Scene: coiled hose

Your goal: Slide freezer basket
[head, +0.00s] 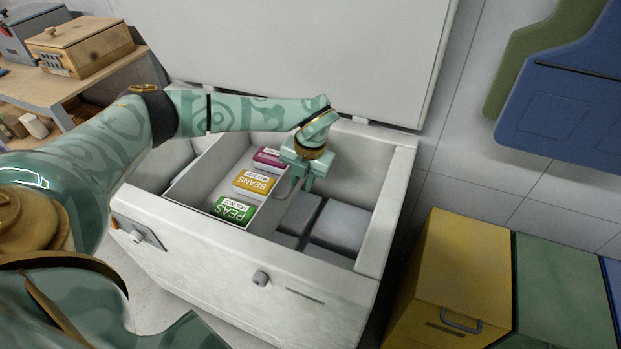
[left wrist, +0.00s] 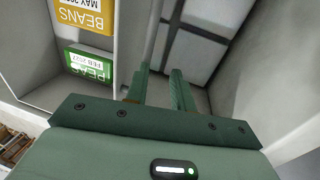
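The freezer basket (head: 228,160) is a pale, open bin at the left inside the white chest freezer (head: 250,265). It holds a green peas box (head: 234,210), a yellow beans box (head: 255,182) and a magenta box (head: 270,158). My left gripper (head: 297,186) points down at the basket's right side. In the left wrist view the fingers (left wrist: 160,82) are apart, with a thin grey bar or rim (left wrist: 152,40) of the basket running down toward the gap between them. Contact with it cannot be made out. My right gripper is not visible.
Grey blocks (head: 340,226) lie on the freezer floor right of the basket. The freezer lid (head: 300,50) stands open behind. A yellow cabinet (head: 462,270) and a green one (head: 560,290) stand at right. A wooden table (head: 60,90) with boxes is at far left.

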